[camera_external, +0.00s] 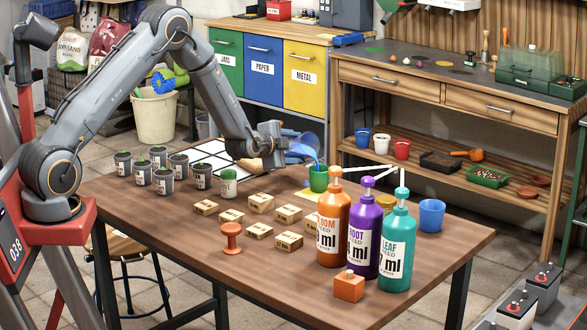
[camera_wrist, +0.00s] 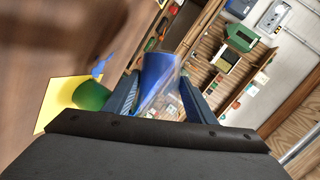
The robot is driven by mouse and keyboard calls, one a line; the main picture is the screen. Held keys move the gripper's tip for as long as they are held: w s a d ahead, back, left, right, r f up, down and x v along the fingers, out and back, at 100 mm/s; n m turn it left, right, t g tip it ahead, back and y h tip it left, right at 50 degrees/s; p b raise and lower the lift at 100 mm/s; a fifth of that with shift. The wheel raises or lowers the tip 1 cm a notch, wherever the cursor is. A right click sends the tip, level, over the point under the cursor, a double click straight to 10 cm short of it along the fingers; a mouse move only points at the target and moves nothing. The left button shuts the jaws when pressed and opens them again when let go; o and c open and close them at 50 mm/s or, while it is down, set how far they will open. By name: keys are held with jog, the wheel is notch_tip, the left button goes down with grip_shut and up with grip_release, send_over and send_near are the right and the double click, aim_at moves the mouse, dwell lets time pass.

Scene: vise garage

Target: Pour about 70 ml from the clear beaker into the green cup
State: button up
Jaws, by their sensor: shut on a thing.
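My gripper (camera_external: 280,150) is shut on the clear beaker (camera_external: 307,142), which holds blue liquid and is tilted over toward the right. In the wrist view the beaker (camera_wrist: 158,75) shows between the two fingers (camera_wrist: 160,100), with blue liquid inside. The green cup (camera_external: 318,181) stands upright on the table just below and right of the beaker. A thin blue stream falls from the beaker's lip toward the cup's mouth. The level inside the cup is hidden.
Orange, purple and teal pump bottles (camera_external: 397,250) stand in front of and right of the green cup. A blue cup (camera_external: 431,215) stands at the table's right.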

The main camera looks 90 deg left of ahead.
jog(key=shift+d+r+m+y, duration=0.1)
jog(key=shift+r+m+y, duration=0.2)
dwell(0.7)
jog(key=shift+s+a+f+n+h, duration=0.15)
jog(key=shift+a+f+n+h, duration=0.05)
jog(key=shift+f+n+h, duration=0.4)
jog(key=shift+r+n+t+p, duration=0.15)
jog(key=shift+n+t+p, duration=0.15)
jog(key=shift+n, duration=0.2)
jog(key=shift+s+a+r+n+h+p, duration=0.15)
jog(key=shift+r+n+h+p, duration=0.25)
jog(key=shift+n+h+p, duration=0.4)
jog(key=shift+s+a+f+n+t+p, duration=0.15)
jog(key=shift+a+f+n+t+p, duration=0.15)
jog(key=shift+a+n+t+p, duration=0.15)
jog(key=shift+s+h, duration=0.1)
jog(key=shift+h, duration=0.2)
dwell(0.6)
